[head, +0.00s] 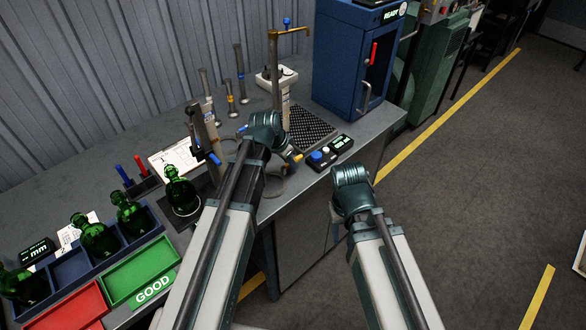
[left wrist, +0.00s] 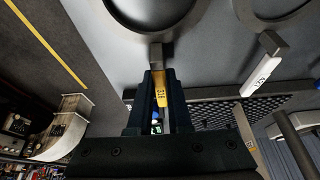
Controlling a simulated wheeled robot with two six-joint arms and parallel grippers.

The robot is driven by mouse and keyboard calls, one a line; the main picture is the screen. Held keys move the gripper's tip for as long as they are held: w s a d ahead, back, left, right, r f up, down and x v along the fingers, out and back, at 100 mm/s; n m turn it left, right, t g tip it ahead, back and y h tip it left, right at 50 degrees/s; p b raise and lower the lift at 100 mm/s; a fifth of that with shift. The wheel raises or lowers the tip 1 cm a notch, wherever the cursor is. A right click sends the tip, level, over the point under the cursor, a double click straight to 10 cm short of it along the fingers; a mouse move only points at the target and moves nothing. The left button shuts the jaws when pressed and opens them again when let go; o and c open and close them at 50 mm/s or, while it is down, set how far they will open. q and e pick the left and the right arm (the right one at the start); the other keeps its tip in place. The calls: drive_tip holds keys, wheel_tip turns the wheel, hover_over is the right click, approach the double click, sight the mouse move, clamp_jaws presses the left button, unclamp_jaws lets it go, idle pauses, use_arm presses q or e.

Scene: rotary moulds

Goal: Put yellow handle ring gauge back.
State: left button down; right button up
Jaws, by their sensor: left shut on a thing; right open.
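The yellow handle ring gauge shows in the left wrist view, with its yellow handle (left wrist: 161,92) between the fingers and its dark ring at the top edge, partly cut off. In the head view the yellow tip (head: 297,157) shows just beside my left gripper (head: 284,147), over the bench near its front edge. My left gripper (left wrist: 158,100) is shut on the yellow handle. I cannot tell whether the ring touches the bench. My right gripper (head: 352,187) hangs empty in front of the bench; its fingertips are hidden behind the wrist.
A second ring gauge with a white handle (left wrist: 262,73) lies to the right in the left wrist view. A perforated black mat (head: 312,128), button box (head: 330,153), gauge stands and a blue cabinet (head: 345,60) stand close by. Green bottles and a green tray (head: 140,271) are at left.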

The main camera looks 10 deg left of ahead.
use_arm(q)
drive_tip(key=shift+f, duration=0.2)
drive_tip(key=shift+a+r, duration=0.1)
drive_tip(key=c, duration=1.3)
unclamp_jaws()
drive_tip(key=shift+f, duration=0.2)
drive_tip(key=o, duration=0.5)
drive_tip(key=shift+c, duration=0.2)
drive_tip(key=shift+r, duration=0.1)
